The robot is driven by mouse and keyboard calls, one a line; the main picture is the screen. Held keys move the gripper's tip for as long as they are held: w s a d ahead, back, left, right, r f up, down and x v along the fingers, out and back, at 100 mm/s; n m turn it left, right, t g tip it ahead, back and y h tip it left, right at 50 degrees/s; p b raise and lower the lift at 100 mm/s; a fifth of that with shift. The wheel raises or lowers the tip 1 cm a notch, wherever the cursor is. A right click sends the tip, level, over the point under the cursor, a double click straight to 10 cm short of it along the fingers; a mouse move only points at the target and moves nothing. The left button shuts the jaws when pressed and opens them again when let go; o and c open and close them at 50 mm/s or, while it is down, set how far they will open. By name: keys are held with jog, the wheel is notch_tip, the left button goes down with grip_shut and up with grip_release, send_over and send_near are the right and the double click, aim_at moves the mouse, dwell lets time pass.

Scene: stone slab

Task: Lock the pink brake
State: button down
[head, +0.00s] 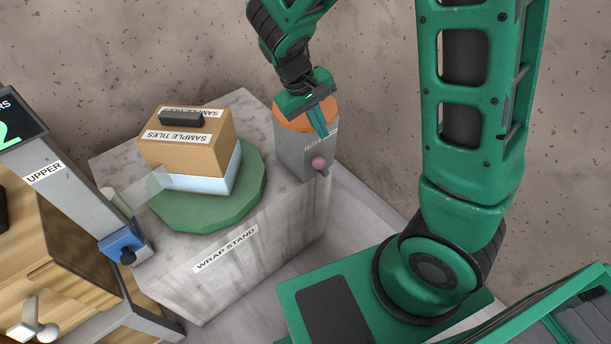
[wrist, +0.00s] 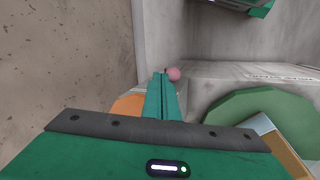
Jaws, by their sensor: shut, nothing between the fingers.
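The pink brake is a round pink knob (head: 319,162) on the front face of a grey post (head: 295,150) with an orange top (head: 300,121). The post stands at the right back corner of the wrap stand. My gripper (head: 324,133) is shut and empty, its fingers pointing down over the post just above the knob. In the wrist view the knob (wrist: 173,74) shows just beyond the fingertips (wrist: 160,76). I cannot tell whether the fingers touch it. A label on the post is partly hidden by the fingers.
A green turntable (head: 205,213) on the marble wrap stand (head: 262,255) holds a cardboard box (head: 187,148) marked sample tiles, with a pale wrap around its base. A grey column (head: 75,195) with a blue block (head: 121,244) stands at the left. A stone wall is behind.

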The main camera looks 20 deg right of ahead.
jog(key=s+a+f+n+t+h, duration=0.2)
jog(key=a+f+t+h, duration=0.3)
jog(key=f, duration=0.6)
jog(key=s+a+f+n+t+h, duration=0.2)
jog(key=s+a+f+t+h, duration=0.2)
jog(key=a+f+h, duration=0.5)
jog(key=shift+a+f+n+t, duration=0.3)
jog(key=shift+a+f+t, duration=0.3)
jog(key=shift+f, duration=0.4)
jog(key=x, duration=1.3)
jog(key=shift+d+r, duration=0.25)
jog(key=shift+d, duration=0.15)
